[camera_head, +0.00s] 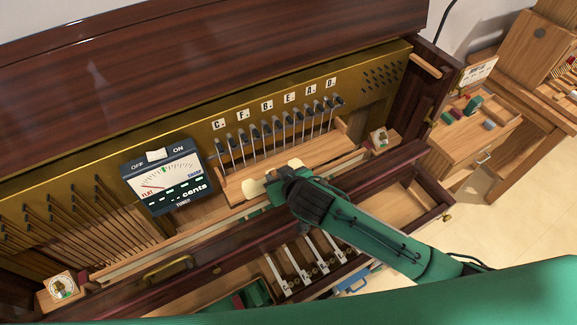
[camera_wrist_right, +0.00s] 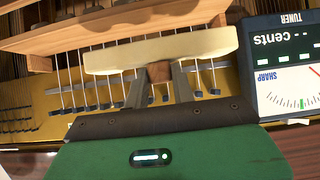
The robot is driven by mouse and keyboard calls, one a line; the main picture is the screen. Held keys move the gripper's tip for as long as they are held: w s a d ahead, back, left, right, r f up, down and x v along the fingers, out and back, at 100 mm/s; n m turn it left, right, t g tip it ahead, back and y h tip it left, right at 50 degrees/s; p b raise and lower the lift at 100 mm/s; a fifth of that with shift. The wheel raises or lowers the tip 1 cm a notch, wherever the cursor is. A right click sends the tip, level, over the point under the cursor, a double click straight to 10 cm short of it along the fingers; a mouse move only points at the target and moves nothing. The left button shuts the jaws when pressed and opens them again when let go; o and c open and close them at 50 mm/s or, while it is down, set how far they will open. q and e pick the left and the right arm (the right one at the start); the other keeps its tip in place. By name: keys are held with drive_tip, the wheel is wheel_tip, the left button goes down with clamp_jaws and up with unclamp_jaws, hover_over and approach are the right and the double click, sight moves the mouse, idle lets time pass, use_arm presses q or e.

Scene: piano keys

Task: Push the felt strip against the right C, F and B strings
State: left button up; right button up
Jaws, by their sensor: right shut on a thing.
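The felt strip is a cream bar. Its two ends show on either side of my right gripper in the head view (camera_head: 252,189). It spans several strings in the right wrist view (camera_wrist_right: 205,45). My right gripper (camera_wrist_right: 158,85) is shut on the strip's small brown grip, with the strip lying crosswise beyond the fingers. The tuned strings (camera_head: 262,143) run down the brass plate under the C, F, B, E, A and D labels (camera_head: 266,106). In the head view the strip is in front of and below them; I cannot tell whether it touches any. My left gripper is not in view.
A tuner (camera_head: 165,178) with "-- cents" on its display stands left of the strings. A wooden rail (camera_head: 300,168) crosses below the strings. An open drawer with several metal levers (camera_head: 298,268) lies below my right arm. A wooden side tray (camera_head: 480,130) is at right.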

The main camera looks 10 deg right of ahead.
drive_tip(key=shift+w+a+f+b, duration=0.15)
drive_tip(key=shift+w+f+b, duration=0.15)
drive_tip(key=shift+b, duration=0.1)
drive_tip(key=b+x, duration=0.2)
drive_tip(key=x, duration=0.1)
drive_tip(key=shift+w+a+f+b, duration=0.1)
drive_tip(key=shift+w+f+b, duration=0.1)
drive_tip(key=shift+b, duration=0.2)
drive_tip(key=b+x, duration=0.3)
drive_tip(key=x, duration=0.1)
drive_tip(key=shift+w+f+b, duration=0.15)
drive_tip(key=shift+w+b, duration=0.1)
drive_tip(key=shift+b, duration=0.15)
drive_tip(key=shift+f, duration=0.45)
drive_tip(key=shift+p, duration=0.3)
drive_tip(key=shift+w+a+f, duration=0.1)
drive_tip(key=shift+w+a, duration=0.25)
drive_tip(key=shift+w, duration=0.4)
drive_tip(key=shift+w+a, duration=0.35)
drive_tip(key=shift+w, duration=0.4)
drive_tip(key=o, duration=0.9)
